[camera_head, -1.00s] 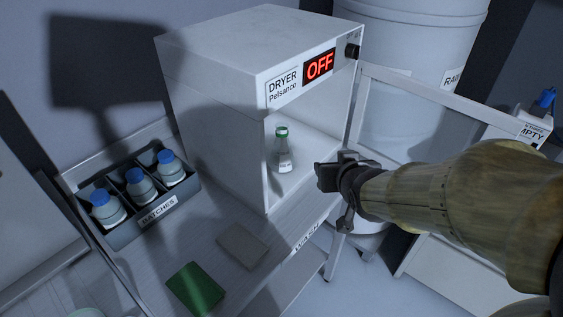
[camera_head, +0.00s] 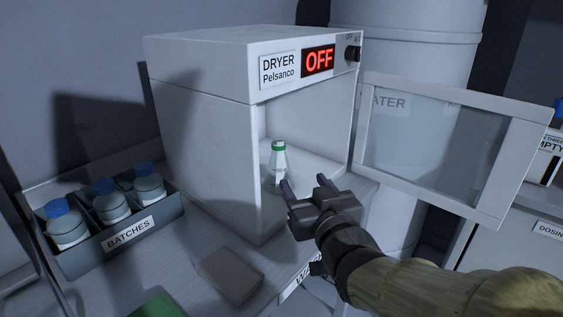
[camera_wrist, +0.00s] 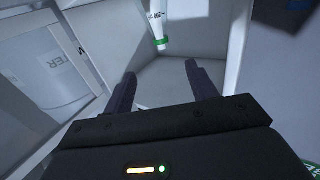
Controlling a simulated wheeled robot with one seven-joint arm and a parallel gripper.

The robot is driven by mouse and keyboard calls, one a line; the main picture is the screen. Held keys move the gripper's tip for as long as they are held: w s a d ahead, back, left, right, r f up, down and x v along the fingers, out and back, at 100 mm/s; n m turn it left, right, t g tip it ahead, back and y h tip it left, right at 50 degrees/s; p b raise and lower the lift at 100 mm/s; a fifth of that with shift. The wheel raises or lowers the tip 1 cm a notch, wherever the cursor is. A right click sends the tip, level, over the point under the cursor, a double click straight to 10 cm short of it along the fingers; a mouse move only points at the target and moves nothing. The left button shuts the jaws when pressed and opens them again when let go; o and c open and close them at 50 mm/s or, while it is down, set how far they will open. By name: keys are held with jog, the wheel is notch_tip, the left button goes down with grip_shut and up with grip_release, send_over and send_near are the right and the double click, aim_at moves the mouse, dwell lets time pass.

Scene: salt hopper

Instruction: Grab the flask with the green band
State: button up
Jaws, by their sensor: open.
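The flask with the green band (camera_head: 278,168) stands upright inside the open dryer (camera_head: 200,130), a clear conical flask with a white label. It also shows in the wrist view (camera_wrist: 158,28) at the top, upside down in that picture, its green band lowest. My gripper (camera_head: 305,185) is open and empty at the dryer's opening, just in front of and to the right of the flask in the head view. In the wrist view its two fingers (camera_wrist: 158,85) are spread apart, with the flask beyond them and not between them. The fingertips partly overlap the flask's lower side in the head view.
The dryer's door (camera_head: 435,140) is swung open to the right, its display reading OFF. A batches rack (camera_head: 125,245) with blue-capped bottles stands left. A flat grey pad (camera_head: 230,275) and a green item (camera_head: 158,305) lie on the counter in front.

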jog(key=shift+w, duration=0.1)
jog(key=p, duration=0.8)
send_near(282, 149)
jog(key=p+x, duration=0.4)
jog(key=p, duration=0.5)
jog(key=shift+w+a+r+p, duration=0.1)
jog(key=shift+r+p, duration=0.05)
jog(key=shift+p, duration=0.15)
jog(key=shift+x, duration=1.25)
